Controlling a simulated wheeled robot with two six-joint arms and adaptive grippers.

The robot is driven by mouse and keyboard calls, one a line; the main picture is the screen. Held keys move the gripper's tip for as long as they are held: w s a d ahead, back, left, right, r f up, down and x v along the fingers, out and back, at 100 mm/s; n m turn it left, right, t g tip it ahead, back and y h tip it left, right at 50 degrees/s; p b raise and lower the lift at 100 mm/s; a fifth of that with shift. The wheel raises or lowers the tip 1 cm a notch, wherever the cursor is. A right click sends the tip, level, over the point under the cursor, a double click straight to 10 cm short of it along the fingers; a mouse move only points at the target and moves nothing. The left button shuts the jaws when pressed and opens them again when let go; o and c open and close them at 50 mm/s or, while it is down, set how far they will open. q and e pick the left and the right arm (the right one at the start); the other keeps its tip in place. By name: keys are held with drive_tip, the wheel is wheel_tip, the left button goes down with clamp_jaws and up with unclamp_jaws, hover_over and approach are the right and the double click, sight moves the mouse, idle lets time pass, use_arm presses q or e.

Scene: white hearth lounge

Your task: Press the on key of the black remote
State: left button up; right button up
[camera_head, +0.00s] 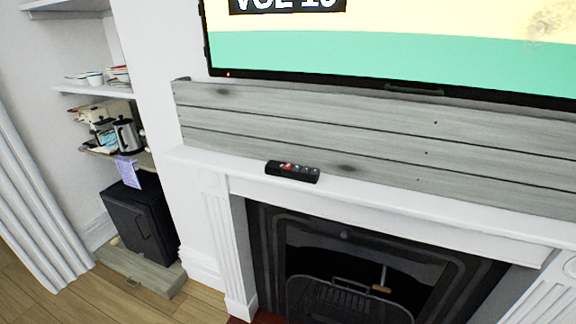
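The black remote (293,171) lies flat on the white mantel shelf, left of the middle of the head view. It has a red key (286,167) towards its left half and several grey keys beside it. The key markings are too small to read. Neither of my grippers shows in the head view, and nothing touches the remote.
The white mantel shelf (420,203) is bare to the right of the remote. Grey wooden boards (330,140) rise behind it, under a lit television (400,58). A black fireplace (350,260) is below. Shelves with dishes and a kettle (127,135) stand left.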

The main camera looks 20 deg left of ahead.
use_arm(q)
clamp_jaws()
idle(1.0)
